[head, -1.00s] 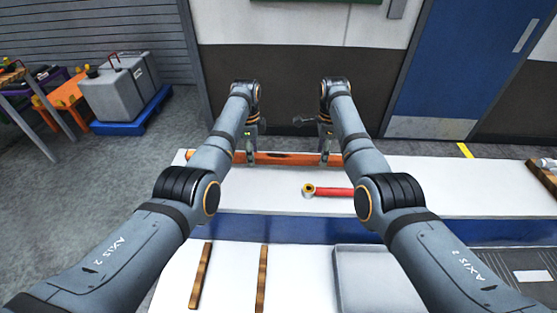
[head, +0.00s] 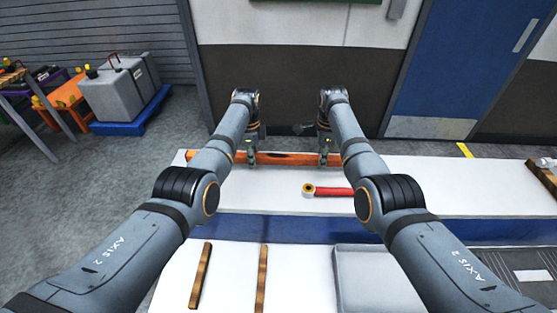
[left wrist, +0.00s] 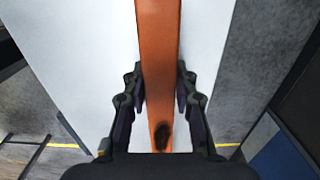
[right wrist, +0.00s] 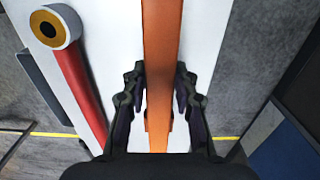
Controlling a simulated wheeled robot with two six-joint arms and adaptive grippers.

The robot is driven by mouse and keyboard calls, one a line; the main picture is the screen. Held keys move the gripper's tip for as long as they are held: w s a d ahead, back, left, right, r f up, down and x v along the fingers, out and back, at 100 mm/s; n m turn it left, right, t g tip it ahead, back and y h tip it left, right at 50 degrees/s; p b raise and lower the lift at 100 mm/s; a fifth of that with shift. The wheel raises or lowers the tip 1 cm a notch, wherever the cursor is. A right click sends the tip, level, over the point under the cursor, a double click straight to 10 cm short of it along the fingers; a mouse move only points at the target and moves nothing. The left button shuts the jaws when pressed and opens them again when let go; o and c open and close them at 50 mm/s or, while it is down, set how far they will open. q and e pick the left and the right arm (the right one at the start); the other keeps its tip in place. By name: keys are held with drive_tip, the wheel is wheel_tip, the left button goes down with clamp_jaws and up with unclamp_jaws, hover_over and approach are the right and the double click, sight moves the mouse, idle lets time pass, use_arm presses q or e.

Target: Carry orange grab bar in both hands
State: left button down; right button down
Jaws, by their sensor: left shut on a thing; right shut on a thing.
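The orange grab bar (head: 288,158) is a long bar near the far edge of the white bench, lying left to right in the head view. My left gripper (head: 251,160) is shut on its left part, and my right gripper (head: 327,160) is shut on its right part. In the left wrist view the bar (left wrist: 157,45) runs between the two fingers, with a dark mark near the palm. In the right wrist view the bar (right wrist: 162,45) also runs between the fingers. I cannot tell any gap between bar and bench.
A red cylinder with a ringed end (head: 330,191) lies in front of the bar, nearer my right gripper. Two wooden strips (head: 201,275) and a grey tray (head: 372,280) are on the nearer white surface.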

use_arm(q)
drive_tip(key=shift+r, duration=0.15)
use_arm(e)
drive_tip(key=shift+r, duration=0.1)
